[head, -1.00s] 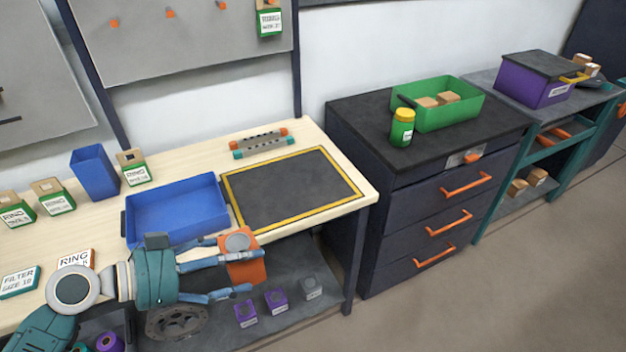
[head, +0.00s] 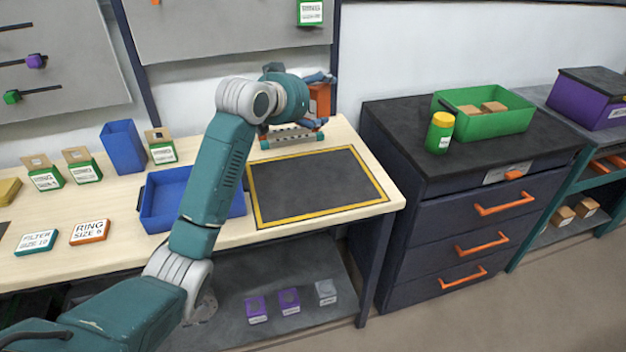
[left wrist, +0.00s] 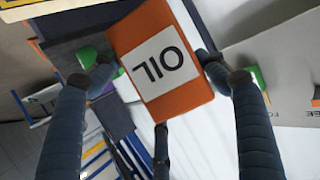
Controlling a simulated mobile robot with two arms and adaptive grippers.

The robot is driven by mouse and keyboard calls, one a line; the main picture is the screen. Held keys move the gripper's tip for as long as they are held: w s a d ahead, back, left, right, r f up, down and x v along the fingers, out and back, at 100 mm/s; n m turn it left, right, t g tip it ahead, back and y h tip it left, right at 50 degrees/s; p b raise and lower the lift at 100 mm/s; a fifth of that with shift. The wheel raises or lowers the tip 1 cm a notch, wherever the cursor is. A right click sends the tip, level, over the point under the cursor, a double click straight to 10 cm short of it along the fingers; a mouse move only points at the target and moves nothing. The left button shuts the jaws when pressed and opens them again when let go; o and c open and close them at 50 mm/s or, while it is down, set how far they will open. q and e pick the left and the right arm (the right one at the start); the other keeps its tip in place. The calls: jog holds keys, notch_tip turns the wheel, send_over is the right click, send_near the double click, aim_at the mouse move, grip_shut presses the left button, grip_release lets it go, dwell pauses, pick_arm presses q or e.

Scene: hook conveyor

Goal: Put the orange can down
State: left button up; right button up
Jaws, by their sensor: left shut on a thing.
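The orange can (head: 319,101) is held in my left gripper (head: 322,100) at the back of the wooden workbench (head: 345,140). In the left wrist view the can (left wrist: 188,100) shows a white label reading OIL, upside down, with the fingers of my gripper (left wrist: 158,75) on both sides of it. In the head view it is partly hidden by the fingers, and I cannot tell whether it touches the bench. My right gripper is not in view.
A black mat with a yellow border (head: 257,210) lies bare on the bench. A grey rack with orange and teal ends (head: 290,137) lies just below the can in the picture. A blue tray (head: 160,205) is partly behind my arm. A yellow-lidded green jar (head: 440,132) stands on the dark cabinet (head: 400,120).

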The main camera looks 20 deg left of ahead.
pick_arm(q)
notch_tip(320, 180, down, 19)
jog(key=shift+a+f+p, duration=0.15)
jog(key=shift+p, duration=0.7)
jog(key=o, duration=1.6)
jog(key=shift+f, duration=0.15)
jog(key=shift+c, duration=0.2)
jog(key=shift+s, duration=0.15)
